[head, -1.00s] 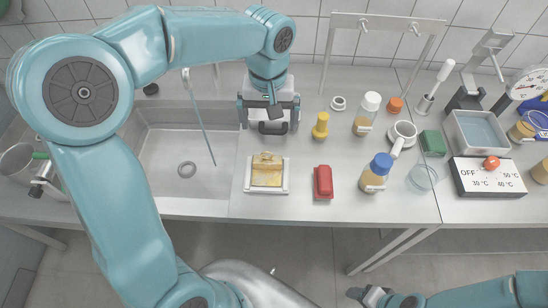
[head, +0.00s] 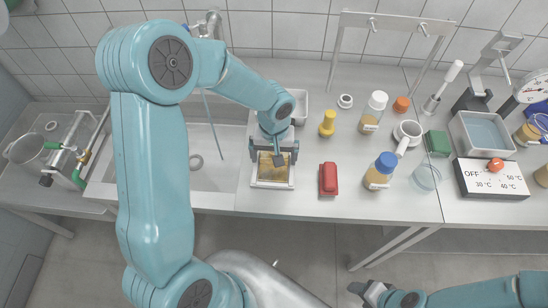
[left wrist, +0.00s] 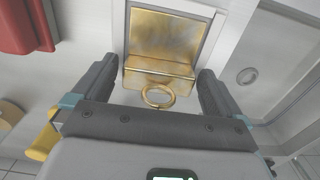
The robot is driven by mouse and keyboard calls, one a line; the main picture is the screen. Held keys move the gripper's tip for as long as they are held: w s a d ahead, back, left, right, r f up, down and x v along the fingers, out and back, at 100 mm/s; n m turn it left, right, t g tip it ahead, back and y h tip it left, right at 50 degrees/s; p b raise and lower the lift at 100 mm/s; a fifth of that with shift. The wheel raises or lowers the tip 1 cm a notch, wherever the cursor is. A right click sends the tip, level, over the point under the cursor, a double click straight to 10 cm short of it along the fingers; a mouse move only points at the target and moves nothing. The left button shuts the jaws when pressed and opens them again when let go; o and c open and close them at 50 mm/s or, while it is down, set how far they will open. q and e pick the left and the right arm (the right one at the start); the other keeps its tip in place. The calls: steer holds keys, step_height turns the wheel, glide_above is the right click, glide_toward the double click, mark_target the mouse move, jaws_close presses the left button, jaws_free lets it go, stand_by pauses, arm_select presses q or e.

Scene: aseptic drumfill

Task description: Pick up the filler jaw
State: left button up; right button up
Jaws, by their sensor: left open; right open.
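The filler jaw looks to be the brass-coloured piece (head: 266,172) on a small white tray (head: 272,186) at the bench's front edge. In the left wrist view the brass piece (left wrist: 162,45) shows a flat plate, a ledge and a ring at its near end. My left gripper (head: 272,153) is over the tray and hides part of the piece. In the left wrist view its fingers (left wrist: 157,68) are open, one on each side of the ring end, with nothing between them gripped; contact is not clear. My right gripper (head: 368,290) is open and empty, low in front of the bench.
A red block (head: 328,179) lies just right of the tray. The sink (head: 212,180) is to the left. A heater box (head: 491,179) is far right.

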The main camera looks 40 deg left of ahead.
arm_select(q)
steer(key=shift+s+d, duration=0.15)
steer(key=shift+s, duration=0.1)
steer(key=shift+c, duration=0.3)
steer(key=shift+w, duration=0.1)
steer(key=c, duration=1)
